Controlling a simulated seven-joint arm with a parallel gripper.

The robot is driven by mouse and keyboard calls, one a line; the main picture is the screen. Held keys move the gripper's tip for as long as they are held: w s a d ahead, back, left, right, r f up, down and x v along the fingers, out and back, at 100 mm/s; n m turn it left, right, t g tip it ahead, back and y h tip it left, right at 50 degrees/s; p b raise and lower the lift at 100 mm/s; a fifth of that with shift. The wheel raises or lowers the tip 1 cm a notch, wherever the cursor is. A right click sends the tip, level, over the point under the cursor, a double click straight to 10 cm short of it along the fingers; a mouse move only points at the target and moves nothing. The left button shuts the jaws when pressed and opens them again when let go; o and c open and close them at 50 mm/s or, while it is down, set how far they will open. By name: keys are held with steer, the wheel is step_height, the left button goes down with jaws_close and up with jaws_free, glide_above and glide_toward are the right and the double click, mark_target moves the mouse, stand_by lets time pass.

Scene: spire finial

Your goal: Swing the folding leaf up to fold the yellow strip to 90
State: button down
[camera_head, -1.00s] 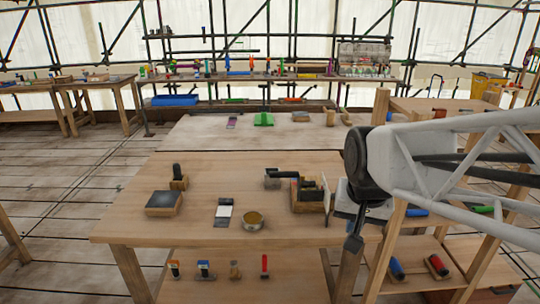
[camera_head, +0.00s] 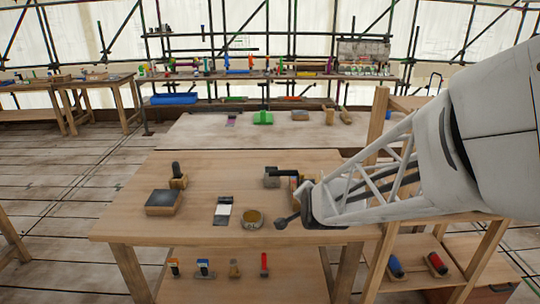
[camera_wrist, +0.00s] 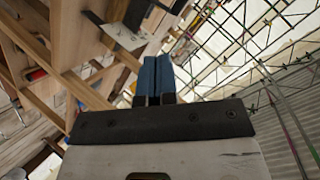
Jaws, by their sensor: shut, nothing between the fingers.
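My gripper shows in the wrist view (camera_wrist: 154,80) with its two blue fingertips together and nothing between them. In the head view the dark end of my arm hangs over the front right of the near bench, right of the round tin. My arm covers most of the wooden-based fixture (camera_head: 294,185) there, and only its left edge shows. I cannot make out the folding leaf or the yellow strip for certain in the head view. In the wrist view a pale flat plate (camera_wrist: 112,30) lies beyond the fingers, beside a dark part (camera_wrist: 140,12); I cannot tell what they belong to.
On the near bench (camera_head: 130,215) are a grey block with a black handle (camera_head: 271,178), a round tin (camera_head: 252,218), a black-and-white card (camera_head: 223,212), a dark-topped block (camera_head: 164,202) and a black-handled tool (camera_head: 178,176). The bench's left front is clear. Several tools lie on the lower shelf.

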mark_target(281, 175)
steer(key=w+a+f+m+t+h, duration=0.1)
steer(key=w+a+f+m+t, duration=0.4)
steer(key=w+f+m+t, duration=0.3)
steer(key=shift+w+a+f+m, duration=0.35)
steer(key=shift+w+f, duration=0.3)
steer(key=shift+f, duration=1.45)
steer(key=shift+w, duration=0.1)
steer(key=shift+w+r, duration=0.5)
steer(key=shift+w, duration=1.75)
steer(key=shift+w+r, duration=0.55)
steer(key=shift+w, duration=1.7)
steer(key=shift+w+r, duration=0.5)
steer(key=shift+w, duration=1.75)
steer(key=shift+d, duration=0.1)
steer(key=shift+w+r, duration=0.1)
steer(key=shift+w, duration=0.6)
steer(key=shift+s, duration=0.15)
